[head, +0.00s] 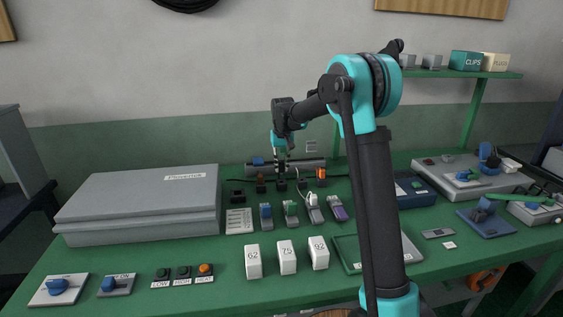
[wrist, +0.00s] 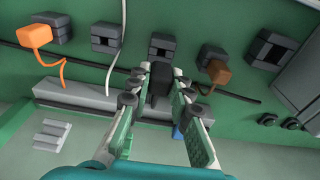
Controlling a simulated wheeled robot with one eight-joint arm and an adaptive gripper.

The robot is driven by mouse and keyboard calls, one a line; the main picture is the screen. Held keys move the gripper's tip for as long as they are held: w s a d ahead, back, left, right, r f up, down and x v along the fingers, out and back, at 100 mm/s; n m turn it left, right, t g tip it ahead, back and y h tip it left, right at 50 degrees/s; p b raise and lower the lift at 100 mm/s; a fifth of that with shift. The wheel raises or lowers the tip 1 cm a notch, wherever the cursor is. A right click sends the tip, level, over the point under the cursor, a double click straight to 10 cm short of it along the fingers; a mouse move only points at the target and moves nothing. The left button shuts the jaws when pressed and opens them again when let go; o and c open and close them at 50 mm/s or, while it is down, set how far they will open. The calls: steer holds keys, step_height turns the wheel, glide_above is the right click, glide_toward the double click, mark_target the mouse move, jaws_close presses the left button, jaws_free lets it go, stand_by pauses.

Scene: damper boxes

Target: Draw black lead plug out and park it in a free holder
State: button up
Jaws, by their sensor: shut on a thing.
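In the wrist view the black lead plug (wrist: 161,84) is between the two fingers of my gripper (wrist: 158,92), which is shut on it. The plug is at the middle dark holder (wrist: 163,47); I cannot tell whether it is seated or clear. In the head view my gripper (head: 282,168) points down at the row of holders at the back of the bench. Dark holders with no plug seen in them are at the wrist view's upper left (wrist: 106,38) and upper right (wrist: 272,48). My fingers hide the plug's lower part.
An orange plug (wrist: 34,35) and a brown plug (wrist: 218,71) sit at other holders. A white cord (wrist: 120,50) and a dark cable (wrist: 85,66) run close by. A long grey bar (wrist: 80,96) lies beside the row. A grey case (head: 140,205) stands left.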

mark_target(282, 172)
steer(key=shift+f, duration=1.25)
steer(key=shift+f, duration=1.05)
steer(key=o, duration=1)
